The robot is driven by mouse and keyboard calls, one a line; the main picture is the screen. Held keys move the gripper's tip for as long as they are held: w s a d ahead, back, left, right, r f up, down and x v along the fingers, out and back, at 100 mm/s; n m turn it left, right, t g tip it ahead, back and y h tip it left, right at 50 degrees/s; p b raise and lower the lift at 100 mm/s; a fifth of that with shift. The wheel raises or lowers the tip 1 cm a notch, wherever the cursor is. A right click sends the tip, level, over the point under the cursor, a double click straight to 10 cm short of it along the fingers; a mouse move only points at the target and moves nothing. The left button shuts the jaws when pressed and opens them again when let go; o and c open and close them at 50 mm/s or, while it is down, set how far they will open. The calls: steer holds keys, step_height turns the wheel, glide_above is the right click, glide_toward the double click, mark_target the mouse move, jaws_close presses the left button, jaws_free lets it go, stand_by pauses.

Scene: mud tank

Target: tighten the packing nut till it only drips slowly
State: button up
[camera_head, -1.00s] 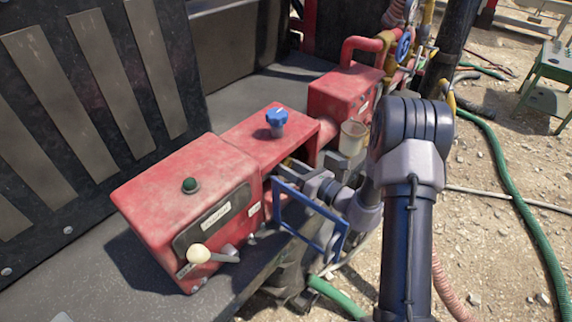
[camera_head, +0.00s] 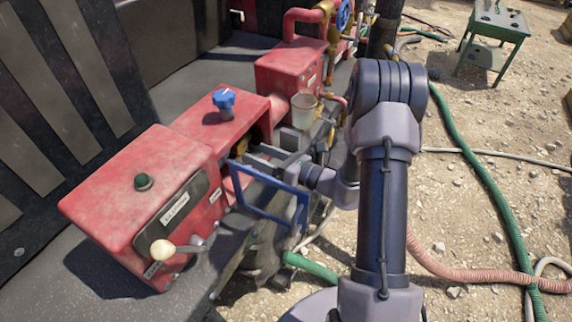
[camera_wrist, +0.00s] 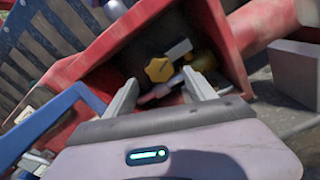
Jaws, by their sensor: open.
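A yellow, brass-like hexagonal nut (camera_wrist: 158,69) shows inside the red housing's open recess in the wrist view; I take it for the packing nut. A metal rod-like piece (camera_wrist: 178,50) and a rounded brass part (camera_wrist: 204,61) lie beside it. My gripper (camera_wrist: 160,93) is open, its two grey fingers pointing into the recess, with the nut beyond and between their tips, not gripped. In the head view my gripper (camera_head: 256,156) is at the opening in the side of the red pump housing (camera_head: 205,125). The nut is hard to make out there, and I see no clear drip.
A blue rectangular frame (camera_head: 297,211) stands close beside my gripper. A blue knob (camera_head: 223,100) tops the housing, and a lever with a cream ball (camera_head: 162,251) sticks out in front. A pale cup (camera_head: 304,109) is behind my gripper. Hoses (camera_head: 480,170) cross the gravel right.

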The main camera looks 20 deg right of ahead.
steer(key=v, duration=1.1)
steer(key=shift+b, duration=0.3)
steer(key=shift+s, duration=0.1)
